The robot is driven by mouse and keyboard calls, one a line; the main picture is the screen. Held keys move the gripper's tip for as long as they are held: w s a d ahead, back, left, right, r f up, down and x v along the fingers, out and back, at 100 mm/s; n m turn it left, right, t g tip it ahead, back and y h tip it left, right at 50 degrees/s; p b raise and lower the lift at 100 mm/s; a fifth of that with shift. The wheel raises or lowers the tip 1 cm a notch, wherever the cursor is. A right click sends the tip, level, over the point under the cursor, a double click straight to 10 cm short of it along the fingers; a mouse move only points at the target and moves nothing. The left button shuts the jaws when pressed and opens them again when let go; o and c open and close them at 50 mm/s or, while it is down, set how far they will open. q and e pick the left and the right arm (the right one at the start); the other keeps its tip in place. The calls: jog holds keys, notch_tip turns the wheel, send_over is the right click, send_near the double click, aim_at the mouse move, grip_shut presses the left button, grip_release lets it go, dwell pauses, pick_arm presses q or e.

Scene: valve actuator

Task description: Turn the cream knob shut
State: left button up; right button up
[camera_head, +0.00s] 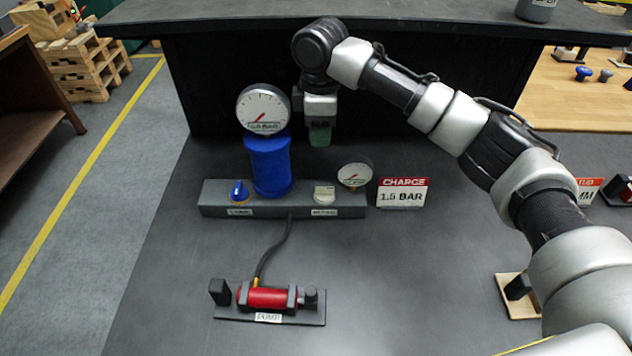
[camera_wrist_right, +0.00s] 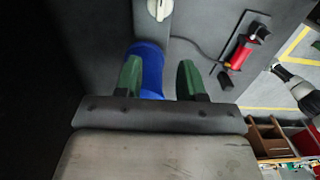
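The cream knob (camera_head: 324,192) sits on the right part of the grey manifold block (camera_head: 284,211). A pale round part with a raised bar, apparently this knob (camera_wrist_right: 160,9), is cut by the top edge of the right wrist view. My right gripper (camera_head: 320,136) points down above and behind the block, apart from the knob. In the right wrist view its green fingertips (camera_wrist_right: 161,76) are spread, with nothing held between them. The blue cylinder (camera_head: 268,166) shows beyond the fingers in that view (camera_wrist_right: 150,60). My left gripper is not in the head view.
A large gauge (camera_head: 263,109) tops the blue cylinder. A small gauge (camera_head: 354,175) stands close right of the cream knob. A blue knob (camera_head: 239,191) is at the block's left. A red pump (camera_head: 268,298) lies in front, joined by a hose. A charge sign (camera_head: 403,192) stands right.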

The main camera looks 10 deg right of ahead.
aim_at(319, 187)
notch_tip(319, 187, down, 15)
jog(key=b, duration=0.4)
jog(key=shift+f, duration=0.1)
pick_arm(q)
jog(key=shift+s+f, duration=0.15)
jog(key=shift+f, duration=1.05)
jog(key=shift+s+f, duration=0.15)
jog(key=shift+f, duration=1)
pick_arm(e)
jog(key=shift+f, duration=0.6)
